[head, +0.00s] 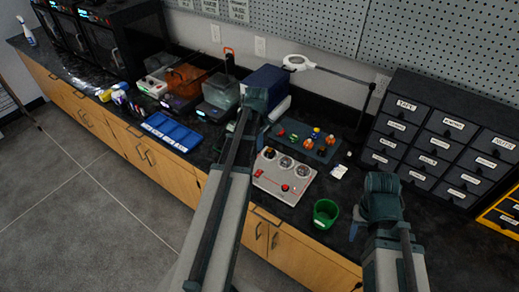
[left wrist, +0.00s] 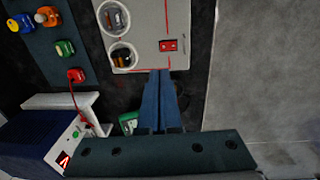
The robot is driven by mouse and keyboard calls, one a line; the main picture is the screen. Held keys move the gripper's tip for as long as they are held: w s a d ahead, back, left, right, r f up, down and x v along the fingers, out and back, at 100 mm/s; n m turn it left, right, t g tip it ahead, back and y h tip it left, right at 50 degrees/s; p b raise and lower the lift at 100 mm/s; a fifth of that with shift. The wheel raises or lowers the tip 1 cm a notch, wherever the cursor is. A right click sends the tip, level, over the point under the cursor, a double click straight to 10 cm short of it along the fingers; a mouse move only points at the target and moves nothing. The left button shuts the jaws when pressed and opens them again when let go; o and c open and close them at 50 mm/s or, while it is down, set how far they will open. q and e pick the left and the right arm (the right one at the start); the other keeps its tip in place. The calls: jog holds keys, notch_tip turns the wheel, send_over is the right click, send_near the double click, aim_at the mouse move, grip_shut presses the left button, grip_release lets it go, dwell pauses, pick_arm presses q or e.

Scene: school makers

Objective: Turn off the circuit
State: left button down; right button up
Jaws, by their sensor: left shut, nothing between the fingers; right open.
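My left gripper (left wrist: 161,74) is shut and empty. Its tips are at the panel's edge, just short of the switch in the picture; I cannot tell whether they touch the panel. My right gripper (head: 356,222) is open, to the right of the panel, its fingers partly hidden by its wrist.
A dark tray (head: 325,155) with small coloured parts lies behind the panel. A blue tray (head: 172,132) lies to the left. A magnifier lamp (head: 298,62) and labelled drawers (head: 440,140) stand behind.

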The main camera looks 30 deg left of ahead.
pick_arm(q)
jog(key=s, duration=0.2)
jog(key=b, duration=1.4)
send_near(259, 171)
jog(key=f, duration=0.7)
jog(key=shift+w, duration=0.35)
pick_arm(e)
jog(key=f, duration=0.9)
jog(key=a+f, duration=0.1)
jog(key=f, duration=0.3)
jog(key=shift+s+f, duration=0.2)
jog(key=shift+f, duration=0.2)
